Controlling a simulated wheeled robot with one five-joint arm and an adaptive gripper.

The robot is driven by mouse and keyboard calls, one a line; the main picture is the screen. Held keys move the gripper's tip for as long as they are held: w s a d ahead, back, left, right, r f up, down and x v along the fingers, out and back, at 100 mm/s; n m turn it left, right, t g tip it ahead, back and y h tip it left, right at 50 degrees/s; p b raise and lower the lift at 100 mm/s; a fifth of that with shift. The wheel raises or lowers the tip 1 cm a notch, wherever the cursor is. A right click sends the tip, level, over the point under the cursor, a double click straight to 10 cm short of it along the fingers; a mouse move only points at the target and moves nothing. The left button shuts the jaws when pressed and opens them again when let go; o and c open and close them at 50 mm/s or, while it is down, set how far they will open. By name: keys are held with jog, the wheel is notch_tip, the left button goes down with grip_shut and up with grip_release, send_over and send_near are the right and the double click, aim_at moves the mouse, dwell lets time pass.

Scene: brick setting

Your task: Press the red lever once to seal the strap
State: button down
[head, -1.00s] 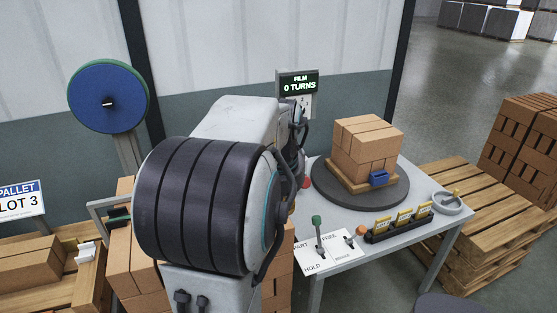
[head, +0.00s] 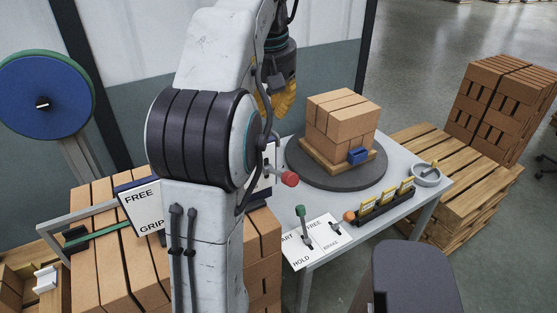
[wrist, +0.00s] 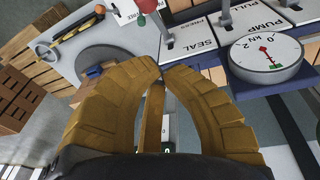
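The red lever's knob (head: 291,179) sticks out beside my arm, above the near-left edge of the grey table. In the wrist view the red knob (wrist: 147,6) is at the top edge, and its stem runs down to a white plate marked SEAL (wrist: 195,43). My gripper (wrist: 163,70) has yellow-brown fingers with their tips close together and nothing seen between them. The tips point toward the SEAL plate and appear apart from the lever. In the head view my gripper (head: 278,100) is partly hidden by my arm. A green strap (head: 112,232) crosses the brick stack at left.
The table holds a turntable (head: 320,175) with stacked bricks, a green-knobbed lever (head: 300,211) and a rack of yellow tags (head: 385,203). A FREE/GRIP panel (head: 140,205) is left of my arm.

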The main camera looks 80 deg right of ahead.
jog(key=shift+a+f+n+y, duration=0.1)
jog(key=shift+a+n+y, duration=0.2)
jog(key=shift+a+n, duration=0.4)
jog(key=shift+f, duration=0.1)
jog(key=p, duration=0.4)
send_near(280, 173)
jog(key=a, duration=0.1)
jog(key=shift+s+a+f+p, duration=0.1)
jog(key=shift+s+f+p, duration=0.05)
jog(key=shift+f, duration=0.6)
jog(key=shift+s+a+f+p, duration=0.15)
jog(key=shift+s+f+p, duration=0.05)
jog(key=shift+f, duration=0.55)
jog(key=shift+s+a+f+p, duration=0.1)
jog(key=shift+s+f+p, duration=0.05)
jog(key=shift+f, duration=0.6)
jog(key=shift+f, duration=0.15)
